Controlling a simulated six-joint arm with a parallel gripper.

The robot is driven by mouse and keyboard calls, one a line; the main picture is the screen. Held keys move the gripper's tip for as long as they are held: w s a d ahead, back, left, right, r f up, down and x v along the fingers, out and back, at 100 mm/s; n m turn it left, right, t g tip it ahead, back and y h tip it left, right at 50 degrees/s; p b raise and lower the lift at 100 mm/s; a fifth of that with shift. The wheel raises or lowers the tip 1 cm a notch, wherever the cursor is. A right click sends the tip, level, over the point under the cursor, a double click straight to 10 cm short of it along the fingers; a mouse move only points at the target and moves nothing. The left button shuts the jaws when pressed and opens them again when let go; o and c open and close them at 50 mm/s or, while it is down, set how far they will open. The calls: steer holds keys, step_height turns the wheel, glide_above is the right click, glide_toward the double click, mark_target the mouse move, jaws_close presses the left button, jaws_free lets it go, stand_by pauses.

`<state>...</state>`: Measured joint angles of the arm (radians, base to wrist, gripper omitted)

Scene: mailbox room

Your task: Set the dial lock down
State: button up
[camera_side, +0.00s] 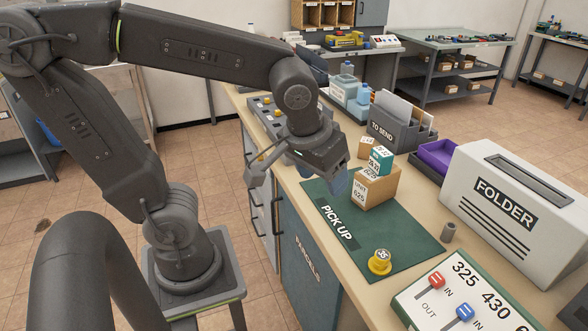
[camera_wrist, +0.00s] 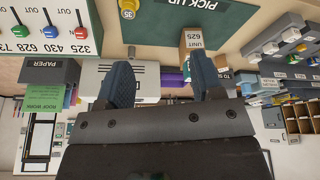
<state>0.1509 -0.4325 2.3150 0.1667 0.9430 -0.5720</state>
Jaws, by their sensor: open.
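The dial lock (camera_side: 380,262), a yellow round piece with a white face reading 35, rests on the green PICK UP mat (camera_side: 408,232) near its front edge. In the wrist view the dial lock (camera_wrist: 128,9) shows at the top edge, partly cut off. My gripper (camera_side: 338,182) hangs over the far left part of the mat, beside the boxes and well apart from the dial lock. In the wrist view its two blue fingers (camera_wrist: 162,78) are spread wide with nothing between them.
A cardboard UNIT 625 box (camera_side: 376,188) with smaller boxes on top stands close to my gripper. A lever panel (camera_side: 462,300) lies in front. The mat's middle is clear.

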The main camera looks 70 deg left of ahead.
steer(key=s+m, duration=0.1)
steer(key=s+a+m+t, duration=0.1)
steer(key=s, duration=0.1)
steer(key=s+r+m+h, duration=0.1)
steer(key=m, duration=0.1)
steer(key=shift+s+a+t, duration=0.2)
steer(key=shift+s+t, duration=0.15)
steer(key=shift+t, duration=0.05)
stand_by(0.9)
